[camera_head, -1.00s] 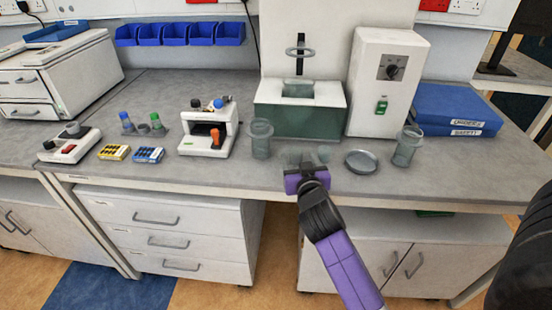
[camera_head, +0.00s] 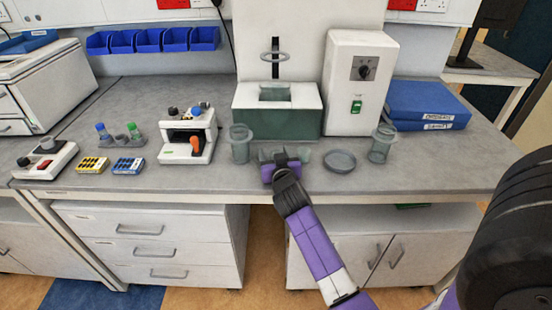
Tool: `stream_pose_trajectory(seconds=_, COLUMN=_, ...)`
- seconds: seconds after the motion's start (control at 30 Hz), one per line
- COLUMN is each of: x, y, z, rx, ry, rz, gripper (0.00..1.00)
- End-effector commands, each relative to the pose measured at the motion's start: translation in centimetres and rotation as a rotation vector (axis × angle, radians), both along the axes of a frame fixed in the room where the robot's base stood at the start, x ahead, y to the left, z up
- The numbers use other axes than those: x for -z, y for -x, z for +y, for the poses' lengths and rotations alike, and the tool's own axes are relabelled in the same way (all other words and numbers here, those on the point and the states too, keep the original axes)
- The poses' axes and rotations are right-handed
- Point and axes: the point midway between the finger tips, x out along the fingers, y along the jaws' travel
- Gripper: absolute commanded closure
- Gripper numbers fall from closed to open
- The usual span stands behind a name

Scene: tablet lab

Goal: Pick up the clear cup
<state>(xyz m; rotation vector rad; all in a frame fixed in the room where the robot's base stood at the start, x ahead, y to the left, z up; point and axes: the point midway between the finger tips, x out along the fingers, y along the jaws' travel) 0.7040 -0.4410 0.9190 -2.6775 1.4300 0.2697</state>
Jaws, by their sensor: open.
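My gripper (camera_head: 281,156) is at the front part of the grey bench, and its purple wrist shows from behind. It is open. Faint greenish see-through shapes show around its fingers; I cannot tell whether they are a low clear vessel or finger parts. A clear cup (camera_head: 240,146) with a wide rim stands upright to the left of my gripper, apart from it. A second clear cup (camera_head: 381,147) stands upright farther right, beyond a round dish. Both cups look empty.
A shallow round dish (camera_head: 340,161) lies between my gripper and the right cup. A green-fronted bath (camera_head: 277,116) and a white box with a knob (camera_head: 356,85) stand behind. A small white device (camera_head: 187,137) is left of the left cup. Blue binders (camera_head: 427,106) lie at right.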

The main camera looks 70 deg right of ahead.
Motion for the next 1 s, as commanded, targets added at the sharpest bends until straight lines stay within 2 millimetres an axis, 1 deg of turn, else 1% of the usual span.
stream_pose_trajectory(seconds=0.13, x=0.0, y=0.0, z=0.0, rx=0.0, ry=0.0, rz=0.0, gripper=0.38)
stream_pose_trajectory(seconds=0.27, x=0.0, y=0.0, z=0.0, rx=0.0, ry=0.0, rz=0.0, gripper=0.63)
stream_pose_trajectory(seconds=0.3, x=0.0, y=0.0, z=0.0, rx=0.0, ry=0.0, rz=0.0, gripper=0.71)
stream_pose_trajectory(seconds=0.37, x=0.0, y=0.0, z=0.0, rx=0.0, ry=0.0, rz=0.0, gripper=0.83)
stream_pose_trajectory(seconds=0.4, x=0.0, y=0.0, z=0.0, rx=0.0, ry=0.0, rz=0.0, gripper=0.86)
stream_pose_trajectory(seconds=0.63, x=0.0, y=0.0, z=0.0, rx=0.0, ry=0.0, rz=0.0, gripper=0.86)
stream_pose_trajectory(seconds=0.77, x=-0.4, y=0.0, z=0.0, rx=0.0, ry=0.001, rz=-0.002, gripper=0.86)
stream_pose_trajectory(seconds=0.87, x=-1.2, y=0.0, z=0.0, rx=0.0, ry=0.001, rz=-0.002, gripper=0.86)
stream_pose_trajectory(seconds=1.0, x=-3.2, y=0.0, z=0.0, rx=0.0, ry=0.001, rz=-0.004, gripper=0.86)
